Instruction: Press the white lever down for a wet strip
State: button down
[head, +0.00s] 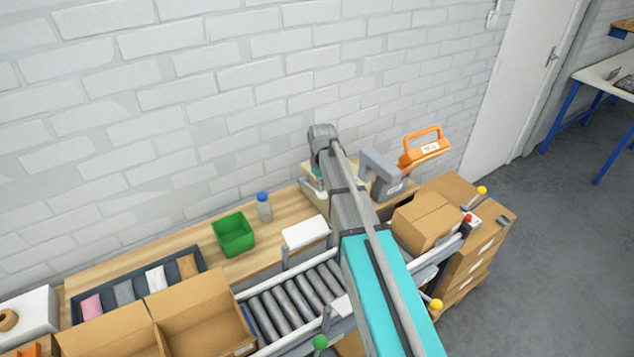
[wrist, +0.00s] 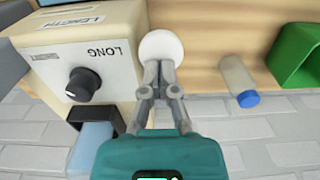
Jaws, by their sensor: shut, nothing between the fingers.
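The white lever's round end (wrist: 161,46) shows in the wrist view, just past the tips of my gripper (wrist: 158,70). My gripper is shut and empty, its fingertips at the near edge of the white round end. I cannot tell whether they touch it. The rest of the lever is hidden. Beside it on the left stands a beige dispenser (wrist: 110,65) with a black knob (wrist: 83,85) and the words LENGTH and LONG. A black outlet (wrist: 90,118) sits at its lower edge, with a pale blue piece (wrist: 92,145) by it. In the head view my arm hides most of the dispenser.
A bottle with a blue cap (head: 264,207) and a green bin (head: 233,235) stand on the wooden bench (head: 150,256). A roller conveyor (head: 300,300) and open cartons (head: 205,315) lie in front.

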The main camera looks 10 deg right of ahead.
aim_at(324, 192)
jog(key=shift+s+d+f+b, duration=0.15)
jog(key=shift+s+f+b, duration=0.15)
jog(key=shift+f+b, duration=0.45)
jog(key=shift+s+d+f+b, duration=0.1)
jog(key=shift+s+f+b, duration=0.15)
jog(key=shift+f+b, duration=0.5)
dwell(1.4)
jog(key=shift+s+f+b, duration=0.15)
jog(key=shift+f+b, duration=1.3)
jog(key=shift+f, duration=0.05)
dwell(0.9)
jog(key=shift+r, duration=0.2)
jog(key=shift+w+a+r+p, duration=0.15)
jog(key=shift+w+r+p, duration=0.2)
jog(key=shift+r+p, duration=1.5)
jog(key=shift+w+a+r+p, duration=0.1)
jog(key=shift+w+r+p, duration=0.25)
jog(key=shift+r+p, duration=1.4)
jog(key=shift+w+a+r+p, duration=0.15)
jog(key=shift+w+r+p, duration=0.2)
jog(key=shift+r+p, duration=1.5)
jog(key=shift+f, duration=0.15)
